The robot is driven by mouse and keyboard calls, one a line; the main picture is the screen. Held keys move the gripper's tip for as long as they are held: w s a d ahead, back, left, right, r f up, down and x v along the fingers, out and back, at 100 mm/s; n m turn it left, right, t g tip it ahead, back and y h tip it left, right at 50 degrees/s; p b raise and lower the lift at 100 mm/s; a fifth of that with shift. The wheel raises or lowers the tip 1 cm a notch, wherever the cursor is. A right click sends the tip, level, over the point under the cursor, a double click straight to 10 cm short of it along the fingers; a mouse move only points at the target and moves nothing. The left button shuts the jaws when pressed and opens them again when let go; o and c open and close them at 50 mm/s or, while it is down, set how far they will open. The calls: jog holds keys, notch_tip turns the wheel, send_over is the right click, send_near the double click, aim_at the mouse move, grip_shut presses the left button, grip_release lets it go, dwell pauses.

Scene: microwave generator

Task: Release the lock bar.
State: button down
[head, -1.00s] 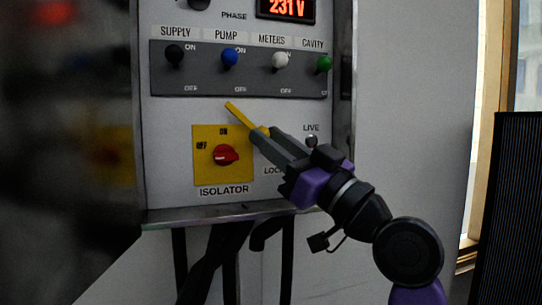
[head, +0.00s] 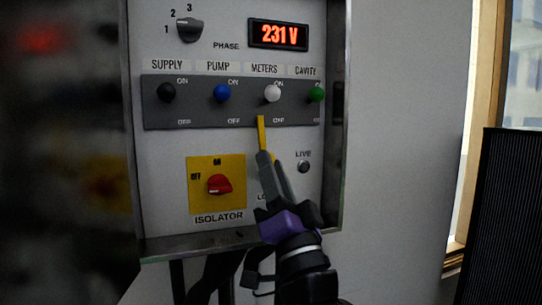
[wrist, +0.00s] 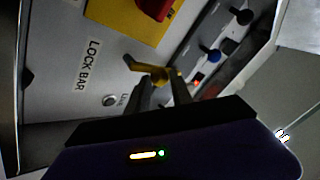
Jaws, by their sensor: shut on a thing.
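In the wrist view the fingers (wrist: 163,88) close around the bar (wrist: 140,66), near a rounded yellow end. The LOCK BAR label (wrist: 89,65) shows there, but my gripper mostly covers it in the head view. The red isolator knob (head: 219,184) on its yellow plate (head: 203,204) is left of the bar, apart from it.
Black (head: 166,92), blue (head: 222,93), white (head: 272,93) and green (head: 316,94) switch knobs are at the ON end above. The display (head: 279,35) reads 231 V. The LIVE lamp (head: 303,167) is right of my gripper. A metal ledge (head: 205,245) runs below.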

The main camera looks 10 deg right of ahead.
jog(key=shift+w+f+m+h, duration=0.1)
jog(key=shift+w+m+h, duration=0.05)
jog(key=shift+m+h, duration=0.3)
jog(key=c, duration=1.1)
grip_release()
jog(key=shift+c, duration=0.2)
jog(key=shift+f, duration=0.1)
jog(key=b+v, duration=0.1)
jog(key=v, duration=0.6)
jog(key=shift+s+b, duration=0.4)
jog(key=shift+s, duration=0.1)
